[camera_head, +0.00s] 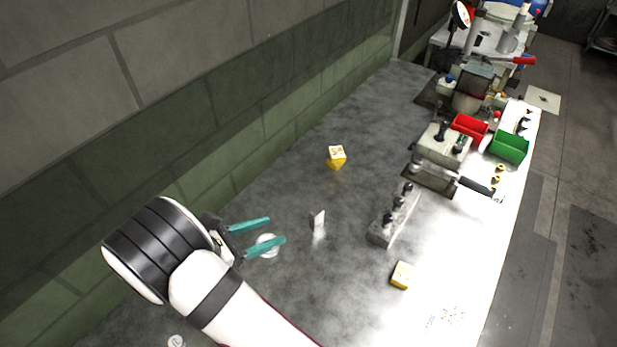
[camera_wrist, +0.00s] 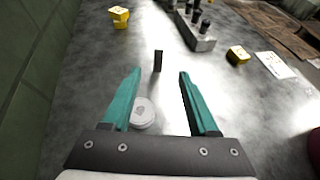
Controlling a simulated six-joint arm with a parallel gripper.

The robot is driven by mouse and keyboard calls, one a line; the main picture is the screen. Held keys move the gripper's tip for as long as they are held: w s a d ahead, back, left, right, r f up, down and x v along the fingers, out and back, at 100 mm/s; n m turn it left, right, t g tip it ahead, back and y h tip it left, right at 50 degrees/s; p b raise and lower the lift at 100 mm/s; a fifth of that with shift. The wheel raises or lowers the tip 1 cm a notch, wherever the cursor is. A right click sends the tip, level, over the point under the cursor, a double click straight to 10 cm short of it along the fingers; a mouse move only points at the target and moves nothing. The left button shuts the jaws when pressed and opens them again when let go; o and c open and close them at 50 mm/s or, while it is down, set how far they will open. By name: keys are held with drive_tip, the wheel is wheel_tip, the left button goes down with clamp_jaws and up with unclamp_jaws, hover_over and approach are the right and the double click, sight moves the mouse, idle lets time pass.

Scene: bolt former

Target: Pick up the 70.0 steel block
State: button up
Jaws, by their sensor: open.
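A small thin steel block (camera_head: 318,221) stands upright on the grey table, and no 70.0 marking is readable on it. In the wrist view the steel block (camera_wrist: 158,60) looks dark and narrow, just beyond the fingertips and between their lines. My gripper (camera_head: 276,231) has two teal fingers spread wide with nothing between them. In the head view the fingers point right towards the block, with a gap left. The wrist view also shows my gripper (camera_wrist: 159,74) open, with a round pale disc (camera_wrist: 143,113) on the table below the left finger.
Yellow blocks (camera_head: 336,157) sit beyond the steel block, and another yellow block (camera_head: 402,274) lies to the right. A metal holder with dark-topped pins (camera_head: 381,236) stands between. Red (camera_head: 470,127) and green (camera_head: 509,147) bins are farther back. A wall (camera_head: 205,150) borders the table's left.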

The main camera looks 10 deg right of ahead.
sight(312, 215)
drive_tip(key=x, duration=1.5)
drive_tip(key=shift+w+d+f, duration=0.2)
drive_tip(key=shift+w, duration=0.05)
clamp_jaws()
idle(0.5)
